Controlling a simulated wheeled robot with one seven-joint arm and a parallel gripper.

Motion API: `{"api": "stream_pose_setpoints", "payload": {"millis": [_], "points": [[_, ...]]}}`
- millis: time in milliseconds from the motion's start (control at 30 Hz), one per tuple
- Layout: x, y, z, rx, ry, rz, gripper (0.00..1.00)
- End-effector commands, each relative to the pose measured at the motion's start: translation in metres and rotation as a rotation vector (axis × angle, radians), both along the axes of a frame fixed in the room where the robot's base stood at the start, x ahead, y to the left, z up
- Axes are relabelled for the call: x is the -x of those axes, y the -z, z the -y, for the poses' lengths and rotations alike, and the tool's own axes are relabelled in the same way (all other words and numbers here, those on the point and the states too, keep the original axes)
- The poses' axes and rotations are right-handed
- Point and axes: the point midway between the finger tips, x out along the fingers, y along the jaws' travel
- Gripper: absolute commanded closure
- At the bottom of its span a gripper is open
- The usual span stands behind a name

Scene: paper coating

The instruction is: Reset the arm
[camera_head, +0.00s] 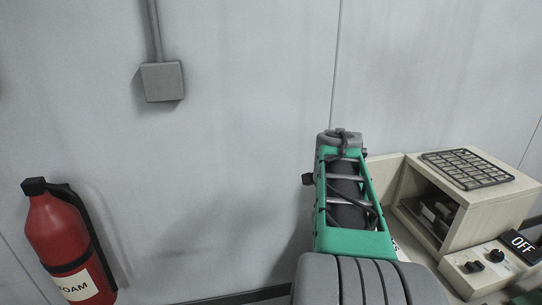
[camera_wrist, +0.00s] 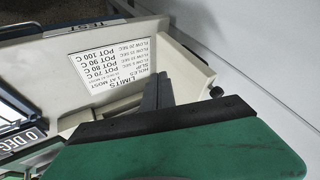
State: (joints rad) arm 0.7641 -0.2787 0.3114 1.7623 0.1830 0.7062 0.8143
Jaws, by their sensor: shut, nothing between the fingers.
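My gripper (camera_wrist: 158,92) shows in the wrist view as dark fingers, shut together and empty, beyond the green housing. In that view the fingers are in front of a beige panel (camera_wrist: 203,72) with a white printed label (camera_wrist: 112,68), seen upside down. I cannot tell whether they touch it. In the head view my green and grey arm rises in the lower middle, left of the beige machine (camera_head: 505,215); the fingers cannot be made out there.
The machine has a dark grate (camera_head: 467,168) on top, an open front, knobs and an OFF sign (camera_head: 522,245). A red foam extinguisher (camera_head: 62,240) stands at the lower left. A grey box (camera_head: 162,81) is on the wall. The wall between is bare.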

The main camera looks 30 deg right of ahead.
Motion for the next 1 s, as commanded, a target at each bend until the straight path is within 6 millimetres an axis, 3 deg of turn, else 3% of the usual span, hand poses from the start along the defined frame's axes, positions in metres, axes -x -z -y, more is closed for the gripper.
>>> {"api": "stream_pose_setpoints", "payload": {"millis": [133, 267, 367, 500, 633, 800, 900, 1000], "points": [[0.003, 0.009, -0.009, 0.047, -0.229, -0.156, 1.00], [0.031, 0.078, -0.057, -0.030, -0.550, -0.382, 1.00], [0.057, 0.112, -0.106, -0.084, -0.764, -0.484, 1.00], [0.068, 0.140, -0.196, -0.105, -1.058, -0.552, 1.00], [0.069, 0.147, -0.284, -0.044, -1.310, -0.565, 1.00], [0.051, 0.121, -0.360, 0.117, -1.561, -0.516, 1.00], [0.049, 0.118, -0.384, 0.150, -1.641, -0.508, 1.00], [0.049, 0.118, -0.391, 0.156, -1.664, -0.509, 1.00]]}}
